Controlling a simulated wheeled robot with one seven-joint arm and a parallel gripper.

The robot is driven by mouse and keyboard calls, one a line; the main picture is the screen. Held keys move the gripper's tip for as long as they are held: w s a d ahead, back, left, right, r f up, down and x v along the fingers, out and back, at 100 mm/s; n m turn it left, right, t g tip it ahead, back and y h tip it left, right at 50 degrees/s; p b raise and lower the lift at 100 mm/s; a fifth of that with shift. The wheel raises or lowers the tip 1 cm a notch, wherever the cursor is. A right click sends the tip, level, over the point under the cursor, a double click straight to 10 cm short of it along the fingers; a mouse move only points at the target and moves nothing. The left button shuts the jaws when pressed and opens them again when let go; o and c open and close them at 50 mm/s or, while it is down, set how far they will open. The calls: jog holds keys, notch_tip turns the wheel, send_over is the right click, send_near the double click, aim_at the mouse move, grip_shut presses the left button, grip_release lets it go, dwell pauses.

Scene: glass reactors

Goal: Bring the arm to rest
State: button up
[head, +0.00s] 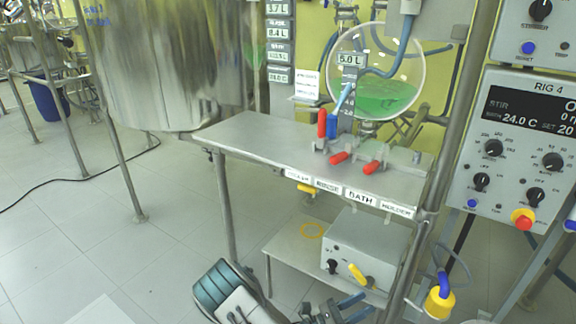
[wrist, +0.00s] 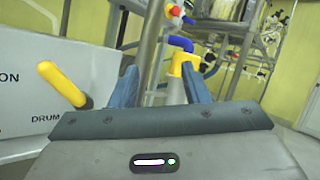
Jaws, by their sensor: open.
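My gripper (head: 352,308) is at the bottom of the head view, low in front of the lower shelf. Its two blue fingers also show in the wrist view (wrist: 160,82), spread apart with nothing held between them. Part of my arm shows to the left of it in the head view. The grey box (head: 350,240) with a yellow lever (head: 357,273) stands on the lower shelf just behind the gripper. In the wrist view the yellow lever (wrist: 62,84) is left of the fingers, and a yellow fitting (wrist: 184,64) shows beyond the right finger.
A metal bench (head: 255,138) with red-handled clamps (head: 340,158) stands above the lower shelf (head: 290,248). A round glass vessel with green liquid (head: 385,97) is behind it. A control panel (head: 525,150) and a yellow fitting with a blue top (head: 439,303) are at right. Floor at left is mostly clear.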

jog(key=s+a+r+m+g+y+p, duration=0.1)
jog(key=s+r+m+y+p, duration=0.4)
jog(key=r, duration=1.3)
jog(key=s+a+r+m+g+y+p, duration=0.1)
jog(key=s+r+m+y+p, duration=0.5)
jog(key=r, duration=1.2)
jog(key=s+a+r+m+g+y+p, duration=0.1)
jog(key=s+r+m+y+p, duration=0.4)
jog(key=r+m+y+p, duration=0.5)
notch_tip(320, 180, up, 9)
jog(key=a+m+p, duration=0.1)
jog(key=m+p, duration=0.3)
jog(key=p, duration=0.4)
jog(key=shift+s+a+m+g+y, duration=0.2)
jog(key=shift+a+m+g+y, duration=0.1)
jog(key=shift+m+g, duration=0.1)
jog(key=shift+d+r, duration=0.1)
jog(key=shift+c, duration=0.6)
